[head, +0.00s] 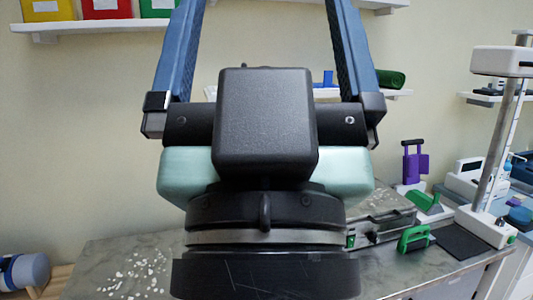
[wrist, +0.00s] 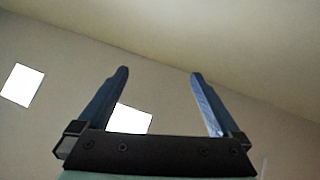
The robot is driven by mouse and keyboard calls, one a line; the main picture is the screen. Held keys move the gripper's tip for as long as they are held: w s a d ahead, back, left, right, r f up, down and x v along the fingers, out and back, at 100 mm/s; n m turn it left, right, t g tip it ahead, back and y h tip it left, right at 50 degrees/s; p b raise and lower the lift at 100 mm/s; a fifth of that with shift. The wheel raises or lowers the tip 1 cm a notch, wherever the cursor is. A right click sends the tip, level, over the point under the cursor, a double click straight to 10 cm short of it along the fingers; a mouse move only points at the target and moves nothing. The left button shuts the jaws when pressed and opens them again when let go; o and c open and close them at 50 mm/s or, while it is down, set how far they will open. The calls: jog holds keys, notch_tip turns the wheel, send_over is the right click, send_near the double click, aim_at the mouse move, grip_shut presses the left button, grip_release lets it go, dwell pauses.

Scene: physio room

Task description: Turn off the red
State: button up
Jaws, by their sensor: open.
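My gripper (head: 262,20) is raised in the head view, its two blue fingers wide apart and nothing between them. Its fingertips are cut off by the top edge. In the wrist view my gripper (wrist: 160,73) is also open and empty, facing bare wall and ceiling. No red switch or red control shows in either view. The only red thing I see is a red bin (head: 105,9) with a white label on the upper left shelf. My arm hides the middle of the table and much of the wall.
A grey worktop (head: 120,252) with scattered white bits lies below. At its right are a green-handled device (head: 415,238), another green handle (head: 425,200), a purple device (head: 415,163) and a white stand with a metal post (head: 490,155). A blue roll (head: 28,271) is lower left.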

jog(key=shift+r, duration=0.15)
